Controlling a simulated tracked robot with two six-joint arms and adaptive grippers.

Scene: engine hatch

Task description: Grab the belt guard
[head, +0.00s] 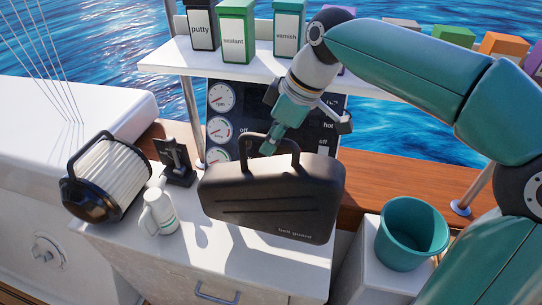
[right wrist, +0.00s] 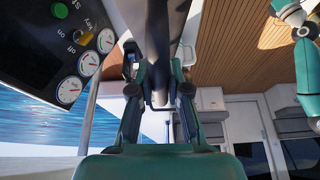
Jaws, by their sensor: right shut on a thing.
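The belt guard (head: 272,195) is a black case with a top handle and its name in pale letters, in the middle of the head view. It hangs slightly tilted over the white cabinet top, with a shadow below it. My right gripper (head: 268,146) is shut on the handle from above. In the right wrist view the dark handle bar (right wrist: 157,70) lies between the two fingers (right wrist: 158,90).
A teal bucket (head: 411,234) stands at right. Behind are a gauge panel (head: 222,130) and a shelf (head: 240,70) with labelled tins.

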